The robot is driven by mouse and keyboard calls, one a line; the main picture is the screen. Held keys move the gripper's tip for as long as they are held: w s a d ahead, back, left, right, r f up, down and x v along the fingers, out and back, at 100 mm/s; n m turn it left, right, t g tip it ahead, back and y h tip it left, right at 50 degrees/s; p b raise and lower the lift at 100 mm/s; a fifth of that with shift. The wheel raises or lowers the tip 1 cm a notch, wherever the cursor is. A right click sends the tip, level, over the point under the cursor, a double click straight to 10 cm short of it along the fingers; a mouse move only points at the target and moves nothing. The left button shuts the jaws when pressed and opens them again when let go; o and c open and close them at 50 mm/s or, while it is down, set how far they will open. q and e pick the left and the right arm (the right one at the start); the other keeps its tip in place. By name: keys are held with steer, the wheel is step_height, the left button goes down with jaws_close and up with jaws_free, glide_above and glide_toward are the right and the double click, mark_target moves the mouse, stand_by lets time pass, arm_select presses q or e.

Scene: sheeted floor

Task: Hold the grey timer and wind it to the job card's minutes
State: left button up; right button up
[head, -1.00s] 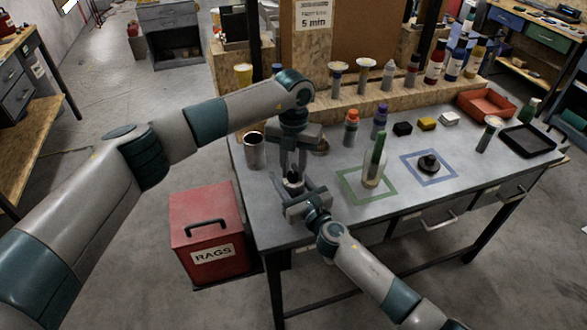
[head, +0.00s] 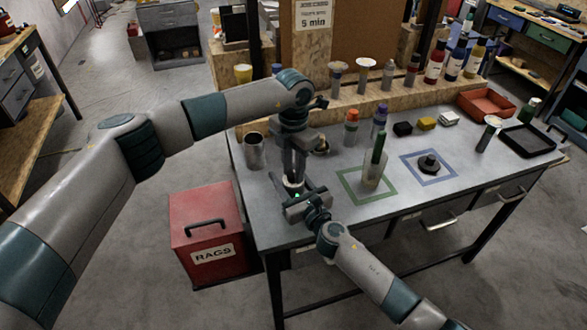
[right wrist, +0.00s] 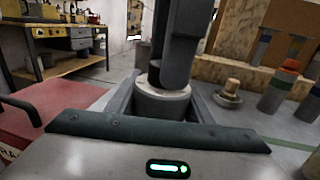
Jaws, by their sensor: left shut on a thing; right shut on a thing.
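The grey timer (head: 292,183) is a small round body with a pale top, at the table's front left. In the right wrist view the timer (right wrist: 160,106) sits between the two fingers of my right gripper (head: 294,192), which is shut on its sides. My left gripper (head: 293,174) points down from above and is shut at the timer's top; its dark fingers (right wrist: 172,75) hide the knob and most of the dial. I cannot read the dial setting. The job card (head: 313,16) on the board at the back reads 5 min.
A metal cup (head: 254,151) stands left of the grippers. A glass jar (head: 371,178) with a green-handled item stands in a green square; a dark round object (head: 429,162) sits in a blue square. A red rags bin (head: 207,240) stands beside the table. Bottles line the back.

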mark_target(293, 174)
steer(key=shift+f, duration=0.1)
stand_by(0.3)
arm_select(q)
steer(key=o, duration=1.1)
steer(key=shift+r, duration=0.1)
step_height(293, 174, up, 12)
steer(key=shift+f, duration=0.1)
arm_select(e)
steer(key=o, duration=1.2)
steer(key=shift+s+d, duration=0.1)
steer(key=shift+s, duration=0.05)
steer(key=v, duration=1.1)
steer(key=shift+s+d, duration=0.2)
steer(key=shift+s, duration=0.1)
